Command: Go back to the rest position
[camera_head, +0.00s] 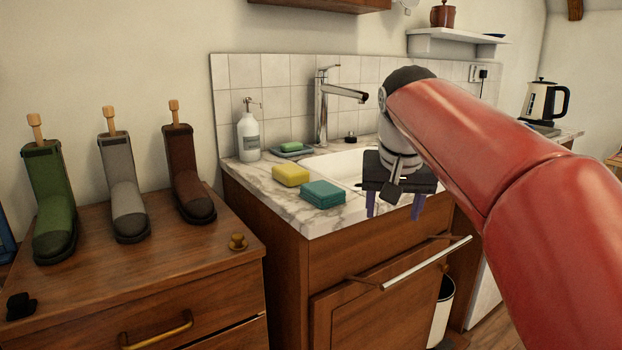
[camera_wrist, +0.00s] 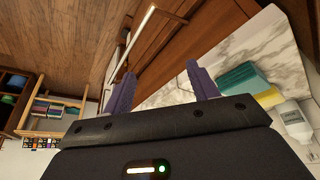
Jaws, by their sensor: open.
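My gripper (camera_head: 396,200) hangs from my red arm in front of the sink counter, with its two purple fingers pointing down. The fingers are apart with nothing between them. In the wrist view my gripper (camera_wrist: 160,88) shows its spread fingers, with the wooden cabinet front and the counter edge beyond them. In the head view, the fingers overlap the front edge of the counter (camera_head: 312,219) and the sink; whether they touch it cannot be told.
A teal sponge (camera_head: 323,194) and a yellow sponge (camera_head: 291,175) lie on the counter left of my gripper. A soap bottle (camera_head: 248,134) and faucet (camera_head: 322,105) stand behind. A metal bar handle (camera_head: 428,262) juts from the cabinet below. Several boots stand on the left dresser (camera_head: 90,285).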

